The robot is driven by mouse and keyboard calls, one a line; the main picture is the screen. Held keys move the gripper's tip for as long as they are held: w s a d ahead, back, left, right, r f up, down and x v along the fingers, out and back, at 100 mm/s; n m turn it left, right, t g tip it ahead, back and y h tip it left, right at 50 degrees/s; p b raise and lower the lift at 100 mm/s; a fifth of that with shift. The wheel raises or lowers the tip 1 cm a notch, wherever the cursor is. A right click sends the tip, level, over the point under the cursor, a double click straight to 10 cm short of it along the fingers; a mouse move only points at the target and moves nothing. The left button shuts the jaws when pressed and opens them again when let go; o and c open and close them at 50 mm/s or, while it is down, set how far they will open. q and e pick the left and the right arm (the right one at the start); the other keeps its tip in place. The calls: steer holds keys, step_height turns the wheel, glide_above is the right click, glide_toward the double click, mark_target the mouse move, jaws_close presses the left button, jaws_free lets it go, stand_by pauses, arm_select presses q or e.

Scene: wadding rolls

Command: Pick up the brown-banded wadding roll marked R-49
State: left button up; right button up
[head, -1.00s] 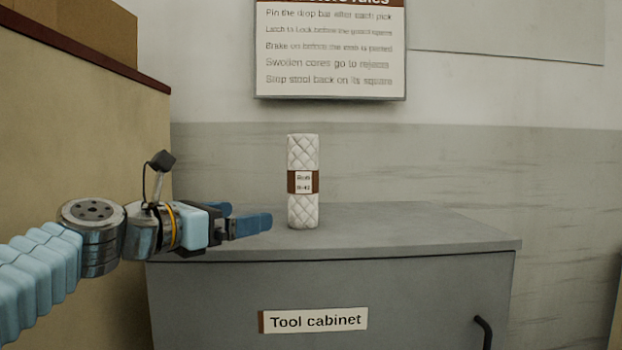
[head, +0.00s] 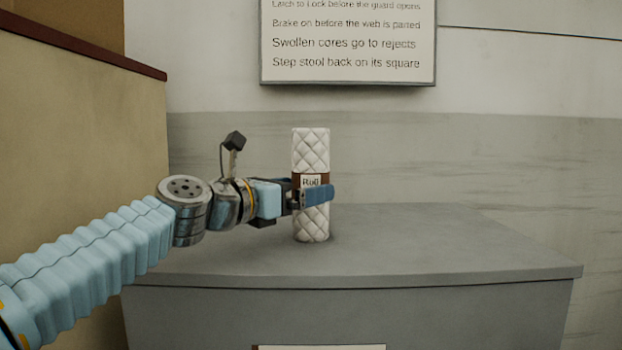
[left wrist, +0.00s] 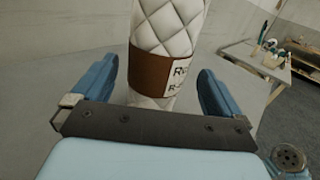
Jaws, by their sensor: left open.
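The wadding roll (head: 311,150), white and quilted with a brown band, stands upright on the grey tool cabinet (head: 430,240). Its label reads "Roll" in the head view, with the line below hidden by my finger. My left gripper (head: 316,195) is open at band height, with a blue finger in front of the roll. In the left wrist view the roll (left wrist: 168,30) stands between the two open blue fingers (left wrist: 155,92), with a visible gap on each side. Its label there is partly cut off, showing "R" on both lines. My right gripper is not in view.
A tan partition (head: 80,150) with a dark red top edge stands at the left. A rules sign (head: 347,45) hangs on the wall behind. The cabinet top is clear to the right of the roll. A table with tools (left wrist: 262,58) shows far off in the left wrist view.

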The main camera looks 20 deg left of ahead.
arm_select(q)
steer(key=p+x, duration=0.2)
steer(key=x, duration=0.3)
steer(key=shift+w+a, duration=0.1)
steer(key=shift+w, duration=0.05)
steer(key=c, duration=1)
steer(key=shift+c, duration=0.2)
